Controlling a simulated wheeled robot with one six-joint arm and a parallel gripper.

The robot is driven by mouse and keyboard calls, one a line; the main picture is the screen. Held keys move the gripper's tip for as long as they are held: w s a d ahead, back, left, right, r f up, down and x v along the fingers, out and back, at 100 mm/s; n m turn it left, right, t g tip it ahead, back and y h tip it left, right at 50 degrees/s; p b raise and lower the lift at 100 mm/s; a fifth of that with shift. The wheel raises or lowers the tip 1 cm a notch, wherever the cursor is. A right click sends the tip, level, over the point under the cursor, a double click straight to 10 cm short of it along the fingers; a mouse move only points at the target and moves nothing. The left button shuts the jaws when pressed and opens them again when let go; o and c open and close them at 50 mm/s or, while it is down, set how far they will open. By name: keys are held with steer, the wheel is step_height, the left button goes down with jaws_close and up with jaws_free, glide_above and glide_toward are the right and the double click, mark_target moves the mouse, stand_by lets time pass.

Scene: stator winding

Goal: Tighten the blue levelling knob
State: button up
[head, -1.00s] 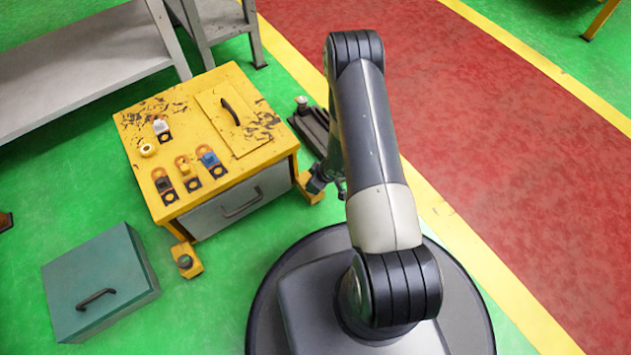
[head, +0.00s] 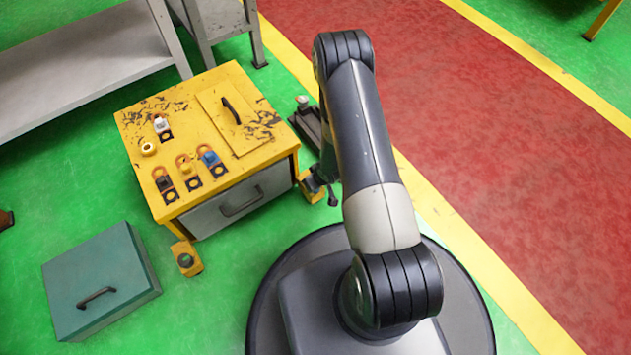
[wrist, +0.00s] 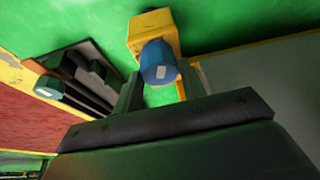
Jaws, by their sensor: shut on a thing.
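The blue levelling knob (wrist: 158,62) shows in the wrist view, on the yellow foot bracket (wrist: 153,28) of the cabinet. A pale rectangular mark shows on the knob. My gripper (wrist: 160,82) has one finger on each side of the knob and is shut on it. In the head view the yellow foot (head: 311,187) sits at the near right corner of the yellow cabinet (head: 185,105). There my arm largely hides the gripper, and I cannot make out the knob clearly.
A dark rail-like fixture (head: 308,124) lies on the floor right of the cabinet; it also shows in the wrist view (wrist: 85,80). A green box (head: 100,280) stands front left. Another yellow foot (head: 186,257) sticks out at the cabinet's near left. Grey benches stand behind.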

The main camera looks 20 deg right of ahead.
steer(key=shift+w+r, duration=0.15)
steer(key=shift+w, duration=0.05)
steer(key=o, duration=1)
steer(key=shift+s, duration=0.1)
steer(key=shift+c, duration=0.2)
steer(key=p+v, duration=0.1)
steer(key=v, duration=0.9)
steer(key=shift+s+r+p, duration=0.15)
steer(key=shift+r+p, duration=0.15)
steer(key=shift+r, duration=0.05)
